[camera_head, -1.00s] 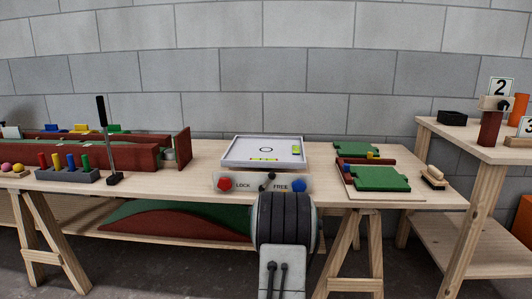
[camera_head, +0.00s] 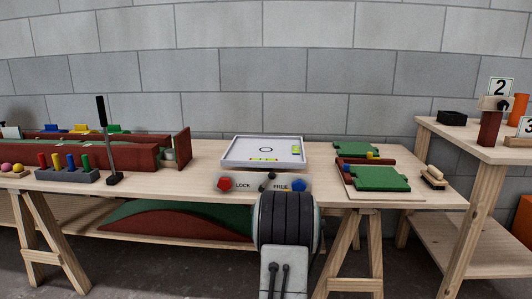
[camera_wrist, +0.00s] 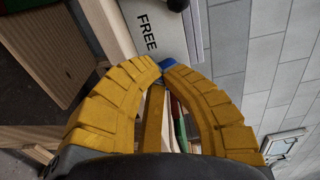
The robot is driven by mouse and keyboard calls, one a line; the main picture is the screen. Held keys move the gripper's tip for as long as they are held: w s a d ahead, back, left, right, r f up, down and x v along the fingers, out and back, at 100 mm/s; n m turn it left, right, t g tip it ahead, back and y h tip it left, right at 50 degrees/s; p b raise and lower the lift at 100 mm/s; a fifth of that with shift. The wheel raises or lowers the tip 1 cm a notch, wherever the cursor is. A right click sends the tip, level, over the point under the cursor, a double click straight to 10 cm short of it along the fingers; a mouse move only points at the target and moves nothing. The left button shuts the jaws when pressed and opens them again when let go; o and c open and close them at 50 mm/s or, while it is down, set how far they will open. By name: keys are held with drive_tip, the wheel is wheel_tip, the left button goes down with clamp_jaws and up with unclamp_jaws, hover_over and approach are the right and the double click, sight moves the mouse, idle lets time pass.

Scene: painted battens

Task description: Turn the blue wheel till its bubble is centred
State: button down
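The blue wheel (camera_head: 298,185) sits at the right end of the pale front panel, beside the word FREE. A white tray (camera_head: 232,160) lies above it on the bench. The tray has a yellow-green vial (camera_head: 263,158) along its front and another (camera_head: 297,150) on its right side. The bubbles are too small to read. In the wrist view the yellow fingertips of my gripper (camera_wrist: 162,66) come together at the blue wheel (camera_wrist: 168,64), which shows as a small patch between them and is mostly hidden. In the head view my arm hides the gripper.
A red wheel (camera_head: 225,184) marked LOCK is at the panel's left end, with a small dark knob (camera_head: 271,175) between. Green boards (camera_head: 381,179) lie to the right. Pegs (camera_head: 67,173) and an upright black-handled rod (camera_head: 106,140) stand left.

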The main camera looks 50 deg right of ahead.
sight(285, 182)
drive_tip(key=shift+x, duration=2.55)
drive_tip(key=shift+w+d, duration=0.1)
drive_tip(key=shift+w, duration=0.05)
drive_tip(key=shift+d+r, duration=0.1)
drive_tip(key=shift+r, duration=0.3)
drive_tip(key=shift+w+a, duration=0.2)
drive_tip(key=shift+w, duration=0.05)
drive_tip(key=shift+a, duration=0.1)
drive_tip(key=shift+s+a, duration=0.15)
drive_tip(key=shift+a, duration=0.1)
drive_tip(key=shift+f+v, duration=0.15)
drive_tip(key=shift+v, duration=1.15)
drive_tip(key=shift+f+v, duration=0.1)
drive_tip(key=shift+v, duration=1.2)
